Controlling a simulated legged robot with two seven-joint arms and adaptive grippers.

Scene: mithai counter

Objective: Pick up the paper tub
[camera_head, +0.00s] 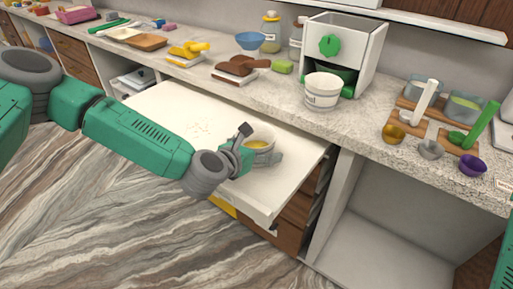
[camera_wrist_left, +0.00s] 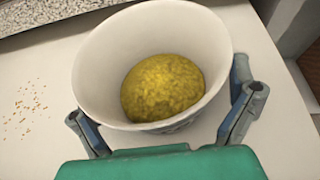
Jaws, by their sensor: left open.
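A white paper tub (camera_head: 262,136) with yellow contents stands on the pulled-out white board in the head view. In the left wrist view the tub (camera_wrist_left: 88,75) fills the middle, its mouth towards the camera and a yellow mass (camera_wrist_left: 163,88) inside. My left gripper (camera_head: 262,162) is at the tub. In the wrist view its fingers (camera_wrist_left: 160,112) are spread, one on each side of the tub's near part. I cannot tell whether they touch it. A second white tub (camera_head: 322,92) with printing stands on the counter. My right gripper is not in view.
The white board (camera_head: 172,104) holds scattered crumbs and has bare room left of the tub. Behind it, the stone counter (camera_head: 290,97) carries a white box with a green knob (camera_head: 345,47), a blue bowl (camera_head: 250,41), jars and small coloured cups. An open cabinet (camera_head: 380,235) is at the lower right.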

